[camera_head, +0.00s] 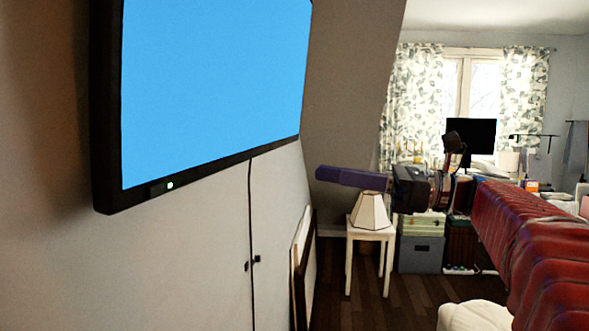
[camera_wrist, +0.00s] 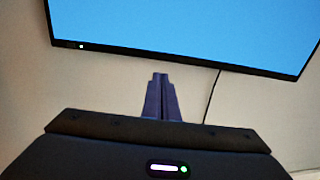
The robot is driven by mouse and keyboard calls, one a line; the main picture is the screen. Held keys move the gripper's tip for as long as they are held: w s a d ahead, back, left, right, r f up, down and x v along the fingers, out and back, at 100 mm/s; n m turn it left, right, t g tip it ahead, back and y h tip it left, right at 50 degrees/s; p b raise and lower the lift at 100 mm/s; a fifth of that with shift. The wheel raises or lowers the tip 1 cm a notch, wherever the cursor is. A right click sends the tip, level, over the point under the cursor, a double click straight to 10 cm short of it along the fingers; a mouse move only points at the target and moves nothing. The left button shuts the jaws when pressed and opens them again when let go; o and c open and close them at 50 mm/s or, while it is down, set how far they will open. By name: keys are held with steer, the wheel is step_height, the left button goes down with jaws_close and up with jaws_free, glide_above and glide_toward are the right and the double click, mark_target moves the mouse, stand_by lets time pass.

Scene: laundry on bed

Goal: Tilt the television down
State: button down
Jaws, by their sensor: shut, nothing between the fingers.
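The television (camera_head: 212,85) hangs on the wall at the left of the head view, with a bright blue screen and a black frame. A small white light shows on its lower edge. Its lower part also fills the top of the wrist view (camera_wrist: 190,28). My gripper (camera_head: 320,173) is shut and empty, pointing left toward the wall, to the right of the television and lower than most of it. In the wrist view my gripper (camera_wrist: 160,76) points at the wall just below the television's lower edge. I see no contact between them.
A dark cable (camera_head: 251,215) runs down the wall from the television. A white side table (camera_head: 370,234) with a lamp (camera_head: 370,211) stands beyond my gripper. Framed panels (camera_head: 303,265) lean against the wall. A desk with a dark monitor (camera_head: 470,140) is near the window. Wooden floor shows between.

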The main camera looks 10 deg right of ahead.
mark_target(243, 161)
steer(key=x, duration=1.3)
steer(key=shift+w+a, duration=0.1)
steer(key=shift+a, duration=0.25)
steer(key=shift+w+a, duration=0.35)
steer(key=shift+a, duration=0.3)
steer(key=f+v, duration=0.1)
steer(key=v, duration=1.3)
steer(key=shift+w, duration=0.15)
